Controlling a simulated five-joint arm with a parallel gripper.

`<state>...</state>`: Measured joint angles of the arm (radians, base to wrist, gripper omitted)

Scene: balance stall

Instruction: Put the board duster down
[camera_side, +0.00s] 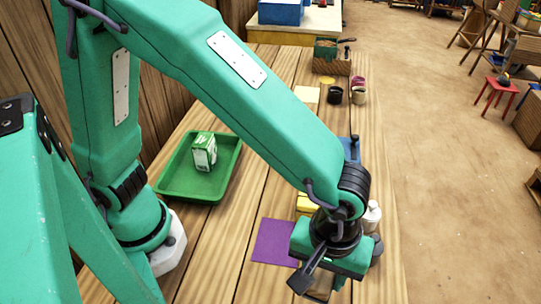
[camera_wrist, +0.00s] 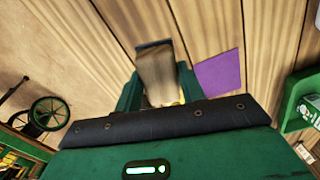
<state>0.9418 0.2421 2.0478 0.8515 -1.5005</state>
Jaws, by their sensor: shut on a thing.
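The board duster (camera_wrist: 155,78) is a wooden block with a dark edge, held between the two fingers of my gripper (camera_wrist: 158,92) in the wrist view. In the side view my gripper (camera_side: 322,282) points down near the table's front right, and a small brown part of the duster (camera_side: 318,291) shows beneath it. The rest is hidden by the gripper body. I cannot tell whether the duster touches the table. A flat purple square (camera_side: 272,242) lies just left of my gripper; it also shows in the wrist view (camera_wrist: 220,72).
A green tray (camera_side: 178,190) holding a green and white box (camera_side: 203,152) stands on the left. A white bottle (camera_side: 371,216) and a yellow thing (camera_side: 306,204) are close behind my gripper. Dark cups (camera_side: 335,95) stand farther back. Bare planks lie between tray and purple square.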

